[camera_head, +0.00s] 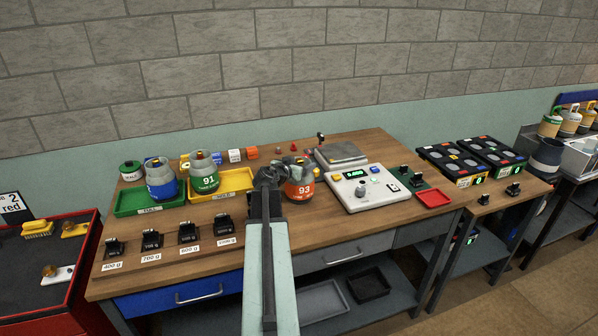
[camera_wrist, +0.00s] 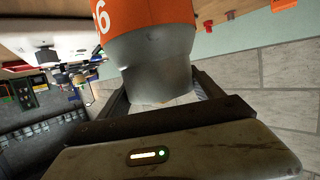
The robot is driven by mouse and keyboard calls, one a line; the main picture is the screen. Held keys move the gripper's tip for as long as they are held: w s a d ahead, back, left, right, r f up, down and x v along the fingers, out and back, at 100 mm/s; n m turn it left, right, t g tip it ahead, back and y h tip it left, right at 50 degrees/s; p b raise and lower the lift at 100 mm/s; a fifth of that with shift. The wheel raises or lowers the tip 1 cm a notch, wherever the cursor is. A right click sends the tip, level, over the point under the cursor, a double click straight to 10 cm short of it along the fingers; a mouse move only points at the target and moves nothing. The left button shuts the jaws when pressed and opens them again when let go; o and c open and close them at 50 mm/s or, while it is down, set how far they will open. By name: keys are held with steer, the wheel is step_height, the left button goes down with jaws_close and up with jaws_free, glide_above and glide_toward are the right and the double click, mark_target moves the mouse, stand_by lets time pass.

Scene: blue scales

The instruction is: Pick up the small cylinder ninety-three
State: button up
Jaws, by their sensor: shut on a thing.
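The small orange cylinder marked 93 (camera_head: 302,188) has a grey top and is near the middle of the wooden table, left of the scale. My gripper (camera_head: 277,171) is at its grey upper part. In the wrist view, the grey top of the cylinder (camera_wrist: 155,58) sits between the two fingers of my gripper (camera_wrist: 163,92), which is shut on it. The orange body runs off the top edge of that view. I cannot tell whether its base touches the table.
A green cylinder marked 91 (camera_head: 204,180) stands at the yellow tray (camera_head: 236,182). A blue cylinder (camera_head: 161,184) stands at the green tray (camera_head: 130,204). Several black weights, one being (camera_head: 188,233), line the front. A white scale (camera_head: 368,193) stands close right of the orange cylinder.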

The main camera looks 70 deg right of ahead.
step_height(320, 180, up, 10)
steer(key=p, duration=0.9)
steer(key=shift+p, duration=0.3)
steer(key=shift+f, duration=0.15)
steer(key=shift+w, duration=0.1)
steer(key=shift+w, duration=0.1)
